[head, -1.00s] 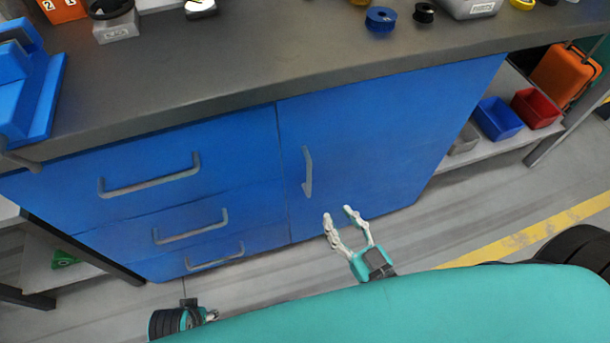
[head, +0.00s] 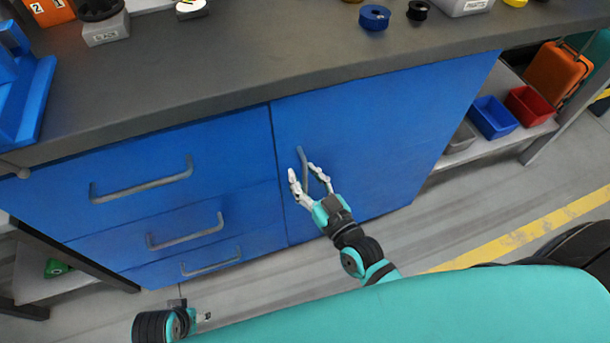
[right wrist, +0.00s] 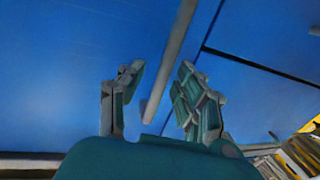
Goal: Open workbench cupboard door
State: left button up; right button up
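The blue cupboard door (head: 385,135) is shut, to the right of the drawers under the workbench top. Its grey vertical handle (head: 302,160) sits near the door's left edge. My right gripper (head: 304,172) is open at the handle, with one finger on each side of it in the head view. In the right wrist view the handle (right wrist: 172,65) runs between the two open fingers (right wrist: 158,90); I cannot tell if either touches it. My left gripper (head: 203,317) shows only in small part at the bottom left, and its fingers are unclear.
Several blue drawers with grey handles (head: 145,186) are left of the door. The grey worktop (head: 270,65) overhangs them. A shelf with a blue bin (head: 493,118) and a red bin (head: 531,105) is at the right. The floor before the door is clear.

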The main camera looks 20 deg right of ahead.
grip_shut()
dwell(0.3)
jog(key=shift+s, duration=0.15)
